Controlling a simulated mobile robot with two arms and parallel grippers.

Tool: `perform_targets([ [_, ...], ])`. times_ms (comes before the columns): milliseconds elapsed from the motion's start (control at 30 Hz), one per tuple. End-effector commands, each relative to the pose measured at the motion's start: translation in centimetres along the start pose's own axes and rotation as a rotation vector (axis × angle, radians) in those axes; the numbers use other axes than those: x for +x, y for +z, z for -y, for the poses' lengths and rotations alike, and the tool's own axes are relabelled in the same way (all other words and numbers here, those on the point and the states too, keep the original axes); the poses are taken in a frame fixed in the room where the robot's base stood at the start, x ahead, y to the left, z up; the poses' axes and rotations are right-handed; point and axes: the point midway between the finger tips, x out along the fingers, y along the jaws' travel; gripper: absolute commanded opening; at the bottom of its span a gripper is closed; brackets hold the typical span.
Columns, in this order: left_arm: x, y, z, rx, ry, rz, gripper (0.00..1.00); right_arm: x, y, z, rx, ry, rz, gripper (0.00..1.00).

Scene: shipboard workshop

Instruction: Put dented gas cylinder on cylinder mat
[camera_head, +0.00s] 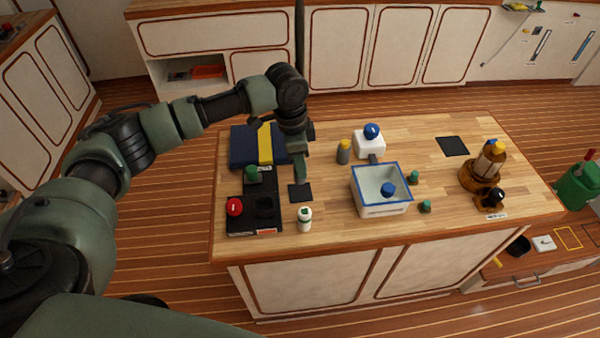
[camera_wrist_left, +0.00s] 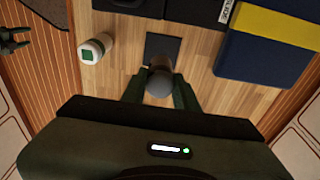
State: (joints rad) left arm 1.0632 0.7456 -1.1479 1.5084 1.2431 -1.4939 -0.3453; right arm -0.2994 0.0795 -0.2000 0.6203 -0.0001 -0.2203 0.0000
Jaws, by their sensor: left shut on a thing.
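My left gripper (camera_head: 302,173) is over the left part of the workbench. In the left wrist view its green fingers (camera_wrist_left: 160,90) are shut on a grey rounded object (camera_wrist_left: 158,82), apparently the gas cylinder; no dent can be made out.
A white bottle (camera_head: 305,219) stands close in front of the mat. A black rack (camera_head: 268,222) lies left, a blue-yellow case (camera_head: 243,147) behind it. A grey yellow-topped cylinder (camera_head: 343,154) and a blue-rimmed bin (camera_head: 380,210) stand right. Another black mat (camera_head: 452,146) lies at the back right.

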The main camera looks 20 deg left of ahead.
Motion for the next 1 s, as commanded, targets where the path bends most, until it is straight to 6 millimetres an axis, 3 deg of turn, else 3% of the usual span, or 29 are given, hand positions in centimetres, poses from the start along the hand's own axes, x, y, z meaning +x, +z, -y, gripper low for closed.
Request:
perform_targets([
  [400,4.6,0.6,0.0,0.000,0.000,0.000,0.00,-0.9,-0.1,0.0,0.000,0.000,0.000,0.57],
  [800,5.2,0.6,0.0,0.000,0.000,0.000,0.00,-0.8,0.0,0.0,0.000,0.000,0.000,0.57],
  [833,5.2,0.6,0.0,0.001,-0.001,0.000,0.35,-0.8,0.0,0.0,0.000,0.000,0.000,0.57],
  [900,5.2,0.6,0.0,0.001,-0.001,0.000,0.51,-0.8,0.0,0.0,0.000,0.000,0.000,0.57],
  [1000,5.2,0.6,0.0,0.001,-0.001,0.000,0.51,-0.8,0.0,0.0,0.000,0.000,0.000,0.57],
])
